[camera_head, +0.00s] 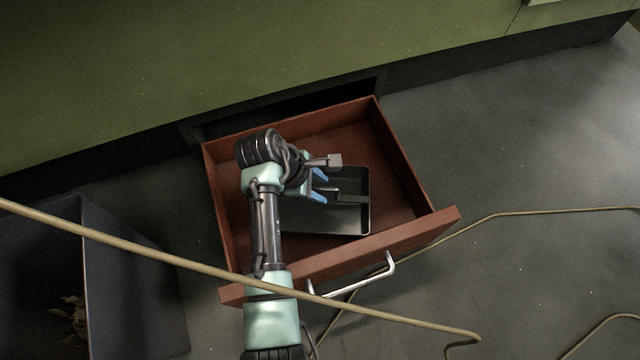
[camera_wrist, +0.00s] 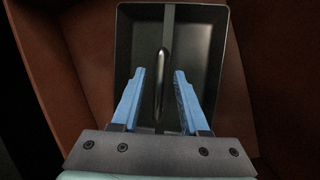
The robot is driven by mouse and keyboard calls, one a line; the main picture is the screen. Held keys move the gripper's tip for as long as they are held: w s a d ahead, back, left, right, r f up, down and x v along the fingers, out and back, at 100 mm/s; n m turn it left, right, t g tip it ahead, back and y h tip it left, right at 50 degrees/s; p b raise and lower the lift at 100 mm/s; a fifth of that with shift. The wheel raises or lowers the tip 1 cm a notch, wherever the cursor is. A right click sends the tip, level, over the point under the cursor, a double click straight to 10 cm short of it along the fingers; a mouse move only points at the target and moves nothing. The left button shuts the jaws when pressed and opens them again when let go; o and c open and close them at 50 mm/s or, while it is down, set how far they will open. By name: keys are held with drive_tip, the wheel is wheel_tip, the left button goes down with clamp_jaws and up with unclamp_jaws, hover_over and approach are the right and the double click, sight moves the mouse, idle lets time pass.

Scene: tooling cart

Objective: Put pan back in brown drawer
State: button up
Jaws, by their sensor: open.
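The brown drawer (camera_head: 398,180) is pulled out from the green cabinet, with a silver handle on its front. The dark rectangular pan (camera_head: 350,222) lies inside the drawer, on its floor as far as I can see. It also shows in the wrist view (camera_wrist: 205,48), with a raised bar-like handle (camera_wrist: 162,75) along its middle. My gripper (camera_head: 322,188) is inside the drawer over the pan. Its blue fingers (camera_wrist: 158,95) are open, one on each side of the pan's handle, with gaps to it. My arm hides the left part of the pan.
The green cabinet (camera_head: 200,50) stands behind the drawer. A dark open bin (camera_head: 135,270) with scraps in it stands at the lower left. A tan cable (camera_head: 540,212) lies across the floor, and another stretch crosses in front of my arm. Floor at right is mostly clear.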

drive_tip(key=p+v, duration=0.9)
drive_tip(key=v, duration=0.2)
drive_tip(key=shift+r, duration=0.35)
drive_tip(key=shift+s, duration=0.1)
